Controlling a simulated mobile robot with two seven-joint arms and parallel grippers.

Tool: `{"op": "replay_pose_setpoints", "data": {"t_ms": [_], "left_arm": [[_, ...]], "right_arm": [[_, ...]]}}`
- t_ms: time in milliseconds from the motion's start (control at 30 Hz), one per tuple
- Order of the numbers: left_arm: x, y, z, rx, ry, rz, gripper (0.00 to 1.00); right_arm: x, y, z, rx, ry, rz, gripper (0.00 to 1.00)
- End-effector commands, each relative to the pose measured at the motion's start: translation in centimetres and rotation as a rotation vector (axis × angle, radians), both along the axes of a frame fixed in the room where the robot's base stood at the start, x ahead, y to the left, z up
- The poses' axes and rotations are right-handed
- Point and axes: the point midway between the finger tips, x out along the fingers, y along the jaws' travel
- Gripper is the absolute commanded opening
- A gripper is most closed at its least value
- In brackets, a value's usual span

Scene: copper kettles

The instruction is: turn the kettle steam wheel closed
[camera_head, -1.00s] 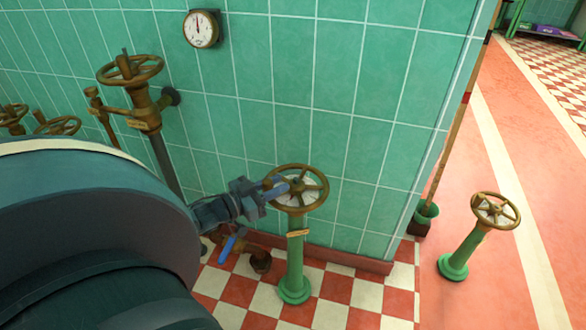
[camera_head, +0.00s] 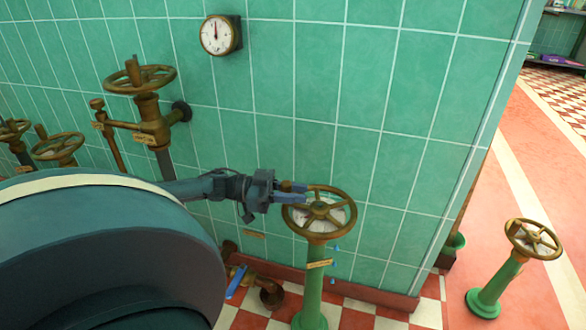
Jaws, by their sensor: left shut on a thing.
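A brass handwheel (camera_head: 319,208) with a pale disc under its spokes tops a green pedestal (camera_head: 313,285) in front of the tiled wall. A small tag hangs on the pedestal, too small to read. My left gripper (camera_head: 291,192) reaches in from the left and is shut on the wheel's upper-left rim. A short brown piece shows by its fingertips. The exact grip on the rim is partly hidden by the fingers. My right gripper is not in view.
A second green pedestal with a brass wheel (camera_head: 533,239) stands at the right on the red floor. Brass wall valves (camera_head: 140,79) are at the left, below and left of a round gauge (camera_head: 217,35). A blue-handled pipe valve (camera_head: 237,282) sits low beside the pedestal.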

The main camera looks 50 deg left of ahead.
Motion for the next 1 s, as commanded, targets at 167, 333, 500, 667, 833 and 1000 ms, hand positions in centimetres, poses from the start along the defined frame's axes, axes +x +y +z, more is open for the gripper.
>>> {"op": "replay_pose_setpoints", "data": {"t_ms": [167, 333, 500, 667, 833, 1000], "left_arm": [[0.61, 0.28, 0.18, 0.0, -0.004, 0.009, 0.0], [0.76, 0.35, 0.18, 0.0, -0.004, 0.01, 0.0], [0.81, 0.36, 0.2, 0.0, -0.004, 0.01, 0.0], [0.81, 0.36, 0.21, 0.0, -0.004, 0.01, 0.0], [0.81, 0.35, 0.21, 0.0, -0.004, 0.01, 0.28], [0.74, 0.31, 0.13, 0.0, -0.002, 0.008, 0.42]], "right_arm": [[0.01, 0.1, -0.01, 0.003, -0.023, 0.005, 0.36], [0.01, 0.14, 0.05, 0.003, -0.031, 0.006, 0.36], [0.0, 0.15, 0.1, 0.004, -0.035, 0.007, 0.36], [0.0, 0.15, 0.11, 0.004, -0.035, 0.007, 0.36], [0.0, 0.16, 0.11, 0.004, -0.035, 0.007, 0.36], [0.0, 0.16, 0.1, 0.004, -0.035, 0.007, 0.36]]}}
